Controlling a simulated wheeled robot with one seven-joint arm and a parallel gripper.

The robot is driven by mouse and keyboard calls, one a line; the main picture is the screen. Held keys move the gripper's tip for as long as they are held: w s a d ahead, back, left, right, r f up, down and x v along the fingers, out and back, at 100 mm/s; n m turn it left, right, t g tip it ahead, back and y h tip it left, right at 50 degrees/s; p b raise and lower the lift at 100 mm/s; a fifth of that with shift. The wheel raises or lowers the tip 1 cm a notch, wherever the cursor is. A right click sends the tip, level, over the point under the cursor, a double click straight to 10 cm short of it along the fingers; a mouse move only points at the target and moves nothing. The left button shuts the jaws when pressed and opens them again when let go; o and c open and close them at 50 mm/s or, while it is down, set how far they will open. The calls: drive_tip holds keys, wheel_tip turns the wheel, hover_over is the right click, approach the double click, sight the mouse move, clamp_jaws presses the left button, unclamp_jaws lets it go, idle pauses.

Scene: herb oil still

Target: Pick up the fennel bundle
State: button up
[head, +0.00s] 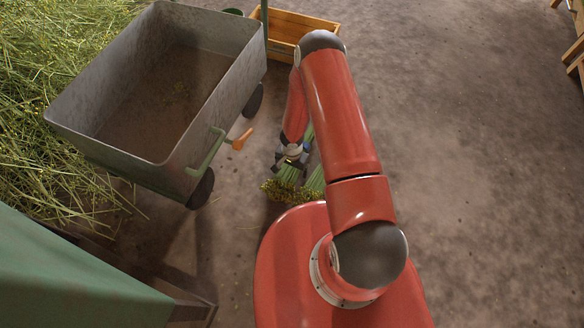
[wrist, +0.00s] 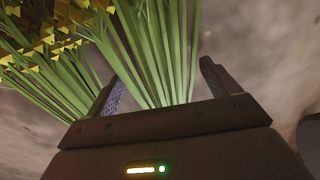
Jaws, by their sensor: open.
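The fennel bundle (head: 289,175), green stalks with yellow flower heads, lies on the ground between the cart and my red base. My gripper (head: 286,165) is over its stalks, pointing down. In the wrist view, one fan of green stalks (wrist: 165,45) runs up between the two spread fingers of my gripper (wrist: 162,85). Another fan of stalks with yellow flowers (wrist: 38,85) lies outside the left finger. I cannot tell whether both fans belong to one bundle. My arm hides part of the stalks in the head view.
A wooden crate (head: 290,28) is behind. Loose hay (head: 45,60) lies far left. Bare floor is free on the right.

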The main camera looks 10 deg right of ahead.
drive_tip(key=c, duration=1.1)
drive_tip(key=shift+c, duration=0.6)
drive_tip(key=shift+r, duration=0.15)
